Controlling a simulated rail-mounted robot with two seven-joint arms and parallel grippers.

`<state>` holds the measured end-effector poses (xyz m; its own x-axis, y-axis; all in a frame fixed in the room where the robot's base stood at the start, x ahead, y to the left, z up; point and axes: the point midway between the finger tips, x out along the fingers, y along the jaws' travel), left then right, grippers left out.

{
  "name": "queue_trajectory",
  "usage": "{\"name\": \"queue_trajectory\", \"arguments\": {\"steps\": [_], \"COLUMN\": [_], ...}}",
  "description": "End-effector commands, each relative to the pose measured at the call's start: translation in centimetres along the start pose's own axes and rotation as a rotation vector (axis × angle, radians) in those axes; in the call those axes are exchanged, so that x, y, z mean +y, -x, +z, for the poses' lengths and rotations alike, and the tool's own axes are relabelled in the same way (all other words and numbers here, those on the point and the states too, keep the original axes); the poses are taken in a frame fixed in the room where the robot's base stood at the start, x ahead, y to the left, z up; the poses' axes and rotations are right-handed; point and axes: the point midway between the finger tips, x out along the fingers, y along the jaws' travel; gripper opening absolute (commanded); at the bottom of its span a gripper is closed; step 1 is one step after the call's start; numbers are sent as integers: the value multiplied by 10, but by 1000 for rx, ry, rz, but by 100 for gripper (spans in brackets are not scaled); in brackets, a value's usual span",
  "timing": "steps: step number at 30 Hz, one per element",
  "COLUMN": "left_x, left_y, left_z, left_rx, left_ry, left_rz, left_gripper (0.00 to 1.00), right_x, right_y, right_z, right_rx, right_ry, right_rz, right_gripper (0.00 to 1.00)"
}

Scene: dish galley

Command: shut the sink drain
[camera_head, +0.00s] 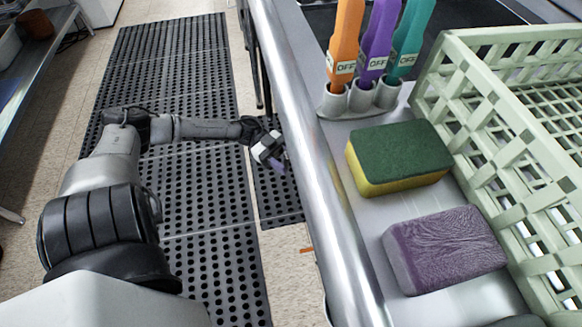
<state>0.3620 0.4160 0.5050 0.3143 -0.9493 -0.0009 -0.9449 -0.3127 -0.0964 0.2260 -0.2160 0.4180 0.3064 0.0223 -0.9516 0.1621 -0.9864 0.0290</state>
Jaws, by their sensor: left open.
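My left gripper (272,153) is low beside the front edge of the steel sink counter (312,140), above the floor mat. It is open. A small purple piece (278,168) shows at its fingertips; I cannot tell whether they touch it. A small orange piece (306,250) sticks out from under the counter edge, nearer to me. These may be handles under the sink, but most of each is hidden. The drain itself is not visible. My right gripper is not in view.
Orange (345,45), purple (378,45) and teal (410,45) handles marked OFF stand in holders on the counter. A green-yellow sponge (400,155), a purple sponge (445,248) and a pale green rack (470,110) are nearby. Black perforated mats (175,70) cover the aisle.

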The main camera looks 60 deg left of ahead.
Motion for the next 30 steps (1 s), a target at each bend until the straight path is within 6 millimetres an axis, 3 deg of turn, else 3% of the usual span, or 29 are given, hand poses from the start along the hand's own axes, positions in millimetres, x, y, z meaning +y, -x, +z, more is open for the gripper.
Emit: {"name": "queue_trajectory", "arguments": {"steps": [6,17,30], "left_x": [0,0,0], "left_y": [-16,-19,-18], "left_z": [0,0,0], "left_rx": [1,0,0], "left_ry": [-1,0,0], "left_rz": [1,-1,-1], "left_gripper": [41,41,0], "right_x": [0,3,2], "right_y": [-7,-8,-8], "right_z": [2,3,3], "right_rx": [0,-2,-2], "right_ry": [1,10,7], "right_rz": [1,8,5], "right_gripper": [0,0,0]}}
